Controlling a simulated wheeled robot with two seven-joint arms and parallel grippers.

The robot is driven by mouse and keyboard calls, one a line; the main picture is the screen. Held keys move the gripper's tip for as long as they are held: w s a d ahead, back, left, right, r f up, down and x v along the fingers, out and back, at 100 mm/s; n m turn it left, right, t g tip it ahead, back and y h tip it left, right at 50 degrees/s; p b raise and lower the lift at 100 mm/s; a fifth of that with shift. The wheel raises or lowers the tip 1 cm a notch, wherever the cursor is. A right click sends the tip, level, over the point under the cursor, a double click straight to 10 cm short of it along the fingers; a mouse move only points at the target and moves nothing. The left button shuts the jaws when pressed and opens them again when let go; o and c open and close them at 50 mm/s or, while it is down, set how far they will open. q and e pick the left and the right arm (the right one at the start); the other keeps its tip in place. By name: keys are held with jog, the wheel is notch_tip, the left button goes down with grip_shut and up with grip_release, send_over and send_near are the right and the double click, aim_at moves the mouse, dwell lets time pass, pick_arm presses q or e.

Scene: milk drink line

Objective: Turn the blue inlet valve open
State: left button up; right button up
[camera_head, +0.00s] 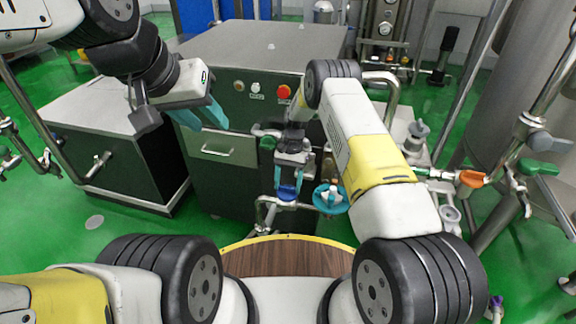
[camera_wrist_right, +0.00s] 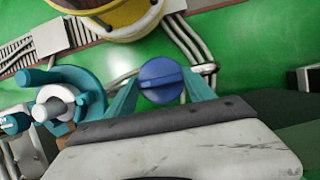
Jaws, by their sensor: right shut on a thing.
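The blue inlet valve (camera_head: 287,192) is a round knob on the pipework in front of the dark cabinet. In the right wrist view the blue valve (camera_wrist_right: 161,80) shows a raised bar across its face. My right gripper (camera_head: 289,186) reaches down to it. Its teal fingers (camera_wrist_right: 161,88) are on either side of the knob, shut on it. My left gripper (camera_head: 201,117) hangs empty at the upper left, in front of the cabinet, with its teal fingers apart. It is well away from the valve.
A teal round fitting (camera_head: 331,198) sits just right of the valve. The dark cabinet (camera_head: 225,190) with a red button (camera_head: 284,91) stands behind. Pipes with an orange handle (camera_head: 472,179) and a green handle (camera_head: 538,167) are at the right.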

jog(key=shift+n, duration=0.3)
dwell(0.4)
jog(key=o, duration=1.4)
jog(key=shift+v, duration=3.9)
jog(key=shift+a, duration=0.1)
